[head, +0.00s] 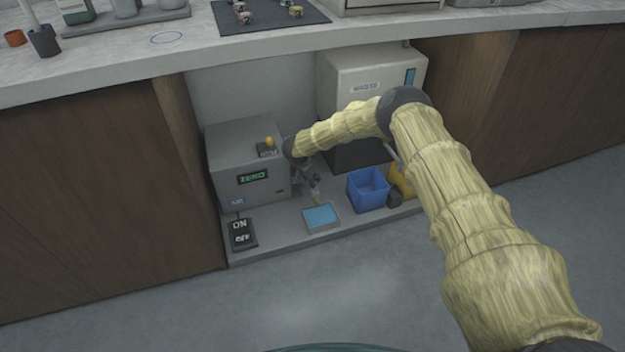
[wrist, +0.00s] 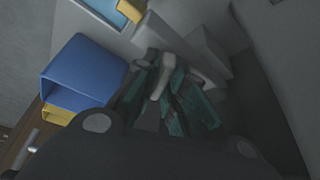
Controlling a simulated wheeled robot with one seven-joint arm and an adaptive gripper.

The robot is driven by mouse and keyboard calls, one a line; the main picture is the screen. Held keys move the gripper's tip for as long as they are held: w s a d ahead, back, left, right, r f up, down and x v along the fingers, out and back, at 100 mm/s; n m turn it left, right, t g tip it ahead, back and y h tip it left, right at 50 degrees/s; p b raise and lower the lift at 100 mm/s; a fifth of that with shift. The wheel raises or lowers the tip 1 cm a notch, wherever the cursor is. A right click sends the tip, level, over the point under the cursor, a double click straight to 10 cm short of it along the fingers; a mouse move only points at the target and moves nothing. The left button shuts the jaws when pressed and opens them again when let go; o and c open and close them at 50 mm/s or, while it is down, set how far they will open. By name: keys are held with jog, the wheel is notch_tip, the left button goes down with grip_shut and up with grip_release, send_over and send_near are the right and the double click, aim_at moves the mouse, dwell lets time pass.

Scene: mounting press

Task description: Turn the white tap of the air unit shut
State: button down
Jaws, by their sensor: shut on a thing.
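The air unit appears to be the grey box (head: 225,165) with a green-lit display and a small blue label, under the counter in the head view. My gripper (head: 312,183) is low at the right side of this box, pointing down, and hides what it holds there. In the wrist view my gripper (wrist: 162,92) has its dark green fingers closed around a pale, bent piece, apparently the white tap (wrist: 158,84). A grey block stands right behind it. The tap's exact angle is hard to read in the dim light.
A blue bin (head: 368,190) stands close to the right of my gripper, with a yellow object (head: 402,183) beyond it. A blue-topped tray (head: 320,217) lies in front. A black switch plate (head: 242,235) is at left. The waste cabinet (head: 362,75) and counter overhang limit room.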

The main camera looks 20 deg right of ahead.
jog(key=m+g, duration=0.1)
jog(key=m, duration=0.1)
jog(key=m+b, duration=0.1)
jog(key=m, duration=0.1)
jog(key=shift+m+g+h+b, duration=0.3)
jog(key=shift+m+g, duration=0.1)
dwell(0.5)
jog(key=c, duration=1.5)
grip_release()
jog(key=v, duration=1.2)
jog(key=shift+d, duration=0.1)
